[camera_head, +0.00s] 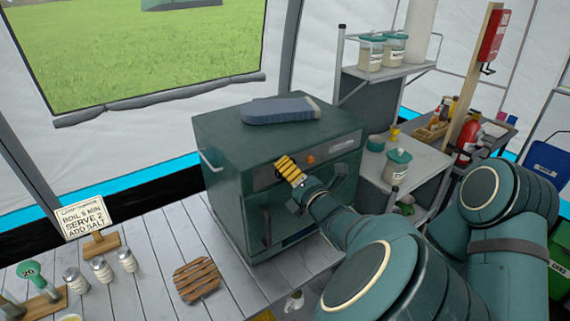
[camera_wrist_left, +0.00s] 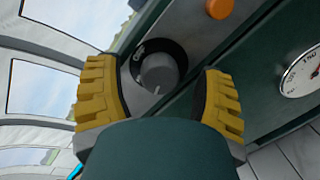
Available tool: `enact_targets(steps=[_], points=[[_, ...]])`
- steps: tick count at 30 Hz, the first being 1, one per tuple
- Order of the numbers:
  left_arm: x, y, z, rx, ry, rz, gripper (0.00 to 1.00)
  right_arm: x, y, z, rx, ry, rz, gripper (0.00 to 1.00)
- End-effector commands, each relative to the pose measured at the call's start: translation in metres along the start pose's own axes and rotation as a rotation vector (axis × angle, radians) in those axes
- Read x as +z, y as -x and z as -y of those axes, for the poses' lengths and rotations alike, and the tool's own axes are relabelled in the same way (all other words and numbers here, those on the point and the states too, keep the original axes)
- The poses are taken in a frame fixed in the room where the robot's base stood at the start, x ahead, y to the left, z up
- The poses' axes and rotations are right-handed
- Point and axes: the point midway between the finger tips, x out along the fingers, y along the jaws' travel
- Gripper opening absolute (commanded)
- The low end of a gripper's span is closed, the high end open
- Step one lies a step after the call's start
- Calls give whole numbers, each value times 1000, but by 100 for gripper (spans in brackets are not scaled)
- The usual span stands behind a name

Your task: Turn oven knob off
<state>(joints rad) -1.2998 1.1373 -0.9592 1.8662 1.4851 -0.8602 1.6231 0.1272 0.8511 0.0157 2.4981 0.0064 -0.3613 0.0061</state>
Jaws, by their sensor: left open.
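The green oven (camera_head: 228,150) stands on the plank table with its control panel facing me. The grey round knob (camera_wrist_left: 158,70) sits on a black dial with small white lettering at its upper left. A white mark on the knob points toward the bottom of the wrist view. My left gripper (camera_head: 289,171) is open at the panel, with one yellow finger on each side of the knob. In the wrist view gaps show between the knob and both fingers. In the head view the gripper hides the knob. My right gripper is out of view.
An orange light (camera_wrist_left: 218,8) and a white temperature gauge (camera_wrist_left: 304,74) are near the knob. A blue-grey object (camera_head: 280,111) lies on the oven. A slatted wooden trivet (camera_head: 196,279), several jars and a sign (camera_head: 84,218) stand on the table. Shelves (camera_head: 410,160) are at right.

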Motion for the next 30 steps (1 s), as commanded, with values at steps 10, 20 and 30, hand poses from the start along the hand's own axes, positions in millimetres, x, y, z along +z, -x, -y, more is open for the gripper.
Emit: enact_targets(steps=[10, 20, 30], points=[[-1, 3, 0, 0, 1, -1, 69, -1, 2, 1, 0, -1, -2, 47], [-1, 3, 0, 0, 1, -1, 10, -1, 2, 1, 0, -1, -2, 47], [0, 3, -1, -1, -19, -2, 0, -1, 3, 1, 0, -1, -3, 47]])
